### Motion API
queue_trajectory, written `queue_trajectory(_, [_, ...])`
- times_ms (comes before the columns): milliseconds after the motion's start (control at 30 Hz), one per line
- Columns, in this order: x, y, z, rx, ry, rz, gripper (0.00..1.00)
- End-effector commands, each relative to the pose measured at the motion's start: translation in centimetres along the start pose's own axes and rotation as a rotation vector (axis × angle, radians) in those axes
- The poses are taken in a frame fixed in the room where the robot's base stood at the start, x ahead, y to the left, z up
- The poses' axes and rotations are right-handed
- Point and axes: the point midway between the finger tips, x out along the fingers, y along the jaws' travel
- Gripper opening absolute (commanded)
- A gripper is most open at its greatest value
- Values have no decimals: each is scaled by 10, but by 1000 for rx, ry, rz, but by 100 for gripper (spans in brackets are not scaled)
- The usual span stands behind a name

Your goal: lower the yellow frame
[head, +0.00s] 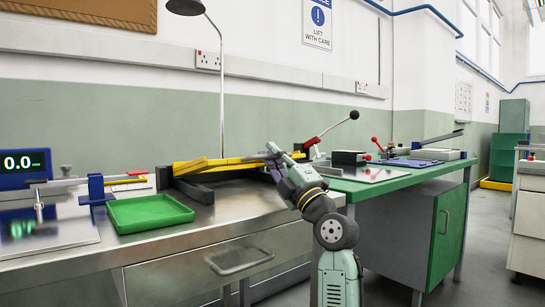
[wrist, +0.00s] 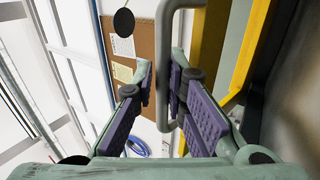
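The yellow frame (head: 212,163) lies low and nearly level over the steel bench in the head view, with its right end near my gripper (head: 271,153). In the wrist view, yellow bars (wrist: 207,62) run along the right side. A grey bent handle (wrist: 164,50) passes between the two purple-padded fingers of my gripper (wrist: 161,82). The fingers are apart, with a gap visible on the left of the handle; I cannot tell whether the right finger touches it. In the head view, the fingertips are small and the handle is hard to make out.
A green tray (head: 148,212) and a blue display (head: 25,166) stand on the left of the bench. A lamp pole (head: 222,100) rises behind the frame. A black-knobbed lever (head: 335,126) sticks up right of my gripper. A green-topped bench (head: 400,177) stands at right.

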Motion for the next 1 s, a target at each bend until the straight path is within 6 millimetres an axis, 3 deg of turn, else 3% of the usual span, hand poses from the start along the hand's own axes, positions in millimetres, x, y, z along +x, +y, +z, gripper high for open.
queue_trajectory(233, [0,0,0,-1,-1,1,30])
queue_trajectory(633, [-7,-1,1,0,-1,0,30])
queue_trajectory(767, [-28,1,1,-3,-3,2,30])
queue_trajectory(1000, [-82,5,3,-4,-7,9,30])
